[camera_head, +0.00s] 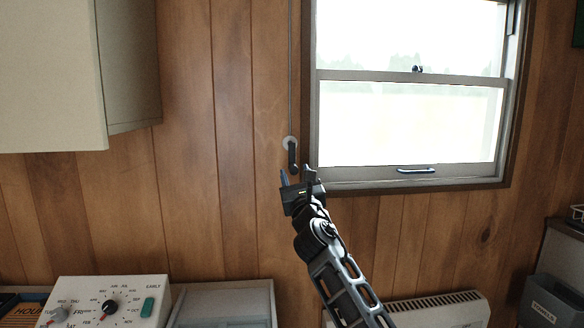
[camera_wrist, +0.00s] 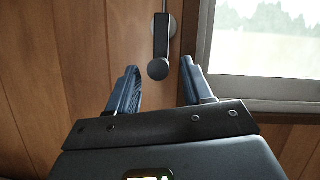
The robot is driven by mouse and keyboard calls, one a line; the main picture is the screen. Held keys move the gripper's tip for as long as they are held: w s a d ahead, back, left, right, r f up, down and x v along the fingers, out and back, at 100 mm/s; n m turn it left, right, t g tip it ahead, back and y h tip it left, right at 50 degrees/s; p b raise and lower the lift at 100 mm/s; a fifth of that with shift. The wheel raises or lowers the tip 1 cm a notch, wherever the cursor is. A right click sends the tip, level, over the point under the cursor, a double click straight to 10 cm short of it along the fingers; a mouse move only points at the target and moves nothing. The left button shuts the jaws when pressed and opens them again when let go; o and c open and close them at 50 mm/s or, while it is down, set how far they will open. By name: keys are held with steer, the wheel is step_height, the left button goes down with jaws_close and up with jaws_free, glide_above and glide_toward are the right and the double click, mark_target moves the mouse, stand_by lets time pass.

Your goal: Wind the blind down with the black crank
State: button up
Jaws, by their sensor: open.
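The black crank (camera_head: 292,155) hangs down from a round light mount on the wood wall, just left of the window. A thin cord or rod runs up from the mount. In the wrist view the crank arm (camera_wrist: 161,38) points down with a round knob (camera_wrist: 158,69) at its lower end. My gripper (camera_head: 296,174) is open and empty just below the crank. In the wrist view its fingertips (camera_wrist: 160,72) stand apart on either side of the knob's line. I cannot tell whether they touch it. No blind cloth shows over the visible window panes (camera_head: 410,120).
The window frame (camera_head: 308,90) stands close to the right of the crank. A wall cabinet (camera_head: 50,75) hangs at the upper left. A control box with dials (camera_head: 130,290) and a white heater (camera_head: 440,308) are below. The wall around the crank is clear.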

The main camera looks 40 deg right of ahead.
mark_target(292, 163)
steer(key=shift+b+x, duration=0.3)
steer(key=shift+x, duration=2.2)
steer(key=shift+c, duration=0.3)
jaws_close()
